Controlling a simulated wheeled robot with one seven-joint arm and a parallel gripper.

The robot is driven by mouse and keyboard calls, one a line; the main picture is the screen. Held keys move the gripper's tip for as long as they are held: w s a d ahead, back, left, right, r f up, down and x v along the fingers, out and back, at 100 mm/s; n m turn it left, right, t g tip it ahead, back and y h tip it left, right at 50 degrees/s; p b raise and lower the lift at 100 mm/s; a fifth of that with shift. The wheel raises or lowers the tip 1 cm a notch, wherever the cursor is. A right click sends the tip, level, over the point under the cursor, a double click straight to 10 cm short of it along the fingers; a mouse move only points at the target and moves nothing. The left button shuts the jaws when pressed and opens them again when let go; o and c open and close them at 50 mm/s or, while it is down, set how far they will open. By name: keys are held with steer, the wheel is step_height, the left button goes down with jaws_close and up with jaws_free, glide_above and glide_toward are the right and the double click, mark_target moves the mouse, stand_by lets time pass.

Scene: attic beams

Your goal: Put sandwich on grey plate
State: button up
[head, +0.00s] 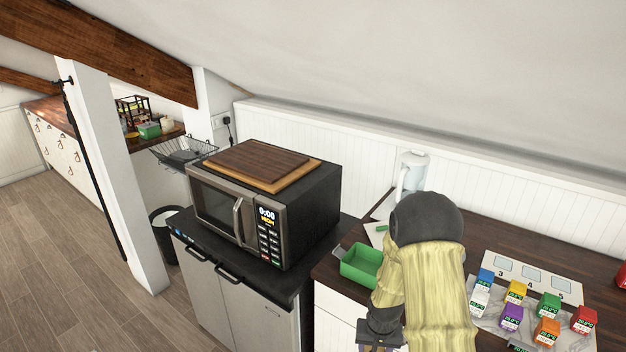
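I cannot make out a sandwich or a grey plate in the head view. My arm, yellowish with a dark rounded joint, stands in front of the right-hand counter and hides part of it. My gripper (380,340) is at the bottom edge, mostly cut off, in front of the white cabinet below the counter. Its fingertips do not show clearly, so I cannot tell whether it is open or shut or holds anything.
A microwave (266,215) with wooden boards (262,163) on top stands left of centre. The right counter (480,238) holds a green container (359,268), a white jug (412,172) and several coloured boxes (512,317). A beam post (112,180) and open floor (75,262) are left.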

steer(key=f, duration=0.1)
steer(key=a+f+n, duration=0.1)
steer(key=f, duration=0.1)
steer(key=f+n, duration=0.1)
steer(key=shift+s+a+f, duration=0.3)
steer(key=shift+s, duration=0.1)
steer(key=shift+w+d, duration=0.1)
